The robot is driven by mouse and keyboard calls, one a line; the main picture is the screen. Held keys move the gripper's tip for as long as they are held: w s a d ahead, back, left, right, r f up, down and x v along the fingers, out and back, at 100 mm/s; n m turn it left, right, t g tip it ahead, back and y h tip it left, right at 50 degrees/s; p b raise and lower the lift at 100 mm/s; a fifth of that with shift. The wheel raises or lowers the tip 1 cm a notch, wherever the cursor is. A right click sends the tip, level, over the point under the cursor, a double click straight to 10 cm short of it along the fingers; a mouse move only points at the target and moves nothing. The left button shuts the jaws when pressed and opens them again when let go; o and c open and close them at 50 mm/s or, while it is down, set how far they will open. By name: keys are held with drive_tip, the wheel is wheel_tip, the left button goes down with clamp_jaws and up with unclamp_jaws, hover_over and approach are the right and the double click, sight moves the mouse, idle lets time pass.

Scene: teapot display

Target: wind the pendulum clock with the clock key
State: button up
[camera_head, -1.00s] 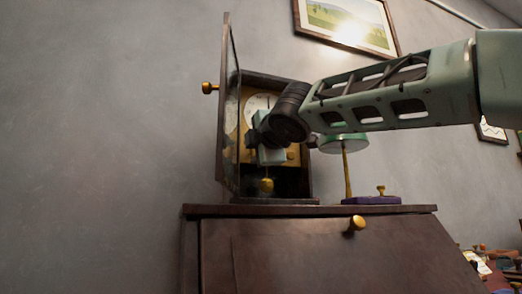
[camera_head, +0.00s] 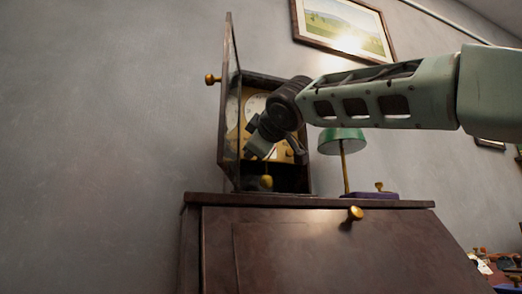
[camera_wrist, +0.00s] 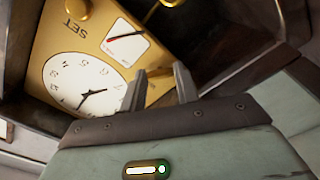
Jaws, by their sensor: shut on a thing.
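The pendulum clock (camera_head: 250,178) stands on the cabinet with its glass door (camera_head: 230,110) swung open to the left. Its round white dial (camera_wrist: 85,84) and gold face plate (camera_wrist: 60,38) fill the left of the wrist view, turned nearly upside down. A small gauge with a red needle (camera_wrist: 125,42) is beside the dial. The gold pendulum bob (camera_head: 266,182) hangs low in the case. My gripper (camera_wrist: 160,78) is inside the case, close to the face plate, tilted, its fingers slightly apart. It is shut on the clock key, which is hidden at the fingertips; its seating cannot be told.
The door with its gold knob (camera_head: 212,79) stands just left of my gripper. A green lamp (camera_head: 342,140) and a purple base with a gold knob (camera_head: 379,188) are to the right on the cabinet (camera_head: 300,240). A framed picture (camera_head: 345,25) hangs above.

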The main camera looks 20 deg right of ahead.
drive_tip(key=shift+s+d+r+m, duration=0.1)
drive_tip(key=shift+s+r+m, duration=0.05)
drive_tip(key=shift+r+m, duration=0.3)
drive_tip(key=o, duration=1)
drive_tip(key=shift+f, duration=0.15)
drive_tip(key=s+b, duration=0.7)
drive_tip(key=s, duration=1)
drive_tip(key=shift+s, duration=0.2)
drive_tip(key=shift+d, duration=0.1)
